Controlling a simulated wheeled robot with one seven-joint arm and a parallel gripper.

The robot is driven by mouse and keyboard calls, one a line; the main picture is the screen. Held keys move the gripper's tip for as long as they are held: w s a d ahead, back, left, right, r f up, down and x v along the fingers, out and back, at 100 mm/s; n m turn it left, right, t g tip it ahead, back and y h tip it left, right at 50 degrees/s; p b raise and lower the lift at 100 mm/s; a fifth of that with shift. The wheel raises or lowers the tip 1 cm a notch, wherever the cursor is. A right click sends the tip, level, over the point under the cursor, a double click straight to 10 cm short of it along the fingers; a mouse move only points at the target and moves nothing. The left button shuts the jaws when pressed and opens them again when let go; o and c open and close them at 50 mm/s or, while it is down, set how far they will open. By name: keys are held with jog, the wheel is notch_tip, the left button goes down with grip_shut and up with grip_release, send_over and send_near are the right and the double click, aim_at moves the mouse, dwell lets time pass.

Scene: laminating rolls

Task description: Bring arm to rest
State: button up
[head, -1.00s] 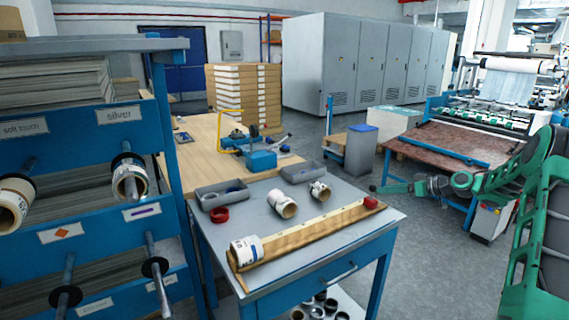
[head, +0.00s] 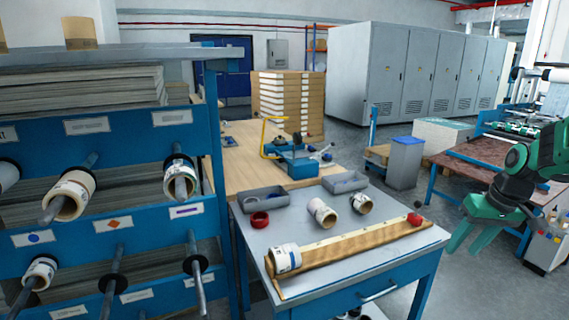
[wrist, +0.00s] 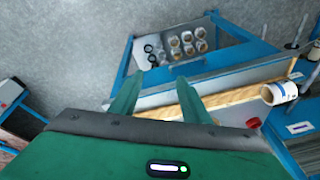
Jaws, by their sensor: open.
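My green gripper (head: 466,238) is at the right of the head view, with its fingers pointing down, over the floor to the right of the blue-framed work table (head: 364,254). In the wrist view my gripper (wrist: 156,82) has its two fingers spread apart with nothing between them. It is clear of the table in the head view. My forearm comes in from the right edge of the head view.
The table holds a wooden measuring trough (head: 350,244) with a roll (head: 286,258) at its left end, two more rolls, a red ring (head: 259,219) and grey bins. A blue roll rack (head: 110,150) stands at left. A marble-topped machine table (head: 480,171) stands behind my arm.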

jog(key=s+a+m+g, duration=0.1)
jog(key=s+a+m, duration=0.1)
jog(key=s, duration=1.1)
jog(key=s+a+m+g+h, duration=0.1)
jog(key=s+a+m+g, duration=0.1)
jog(key=s, duration=1.2)
jog(key=shift+s+f+m, duration=0.3)
jog(key=shift+m, duration=0.6)
jog(key=shift+a, duration=0.1)
jog(key=shift+w+f, duration=0.25)
jog(key=shift+w, duration=0.4)
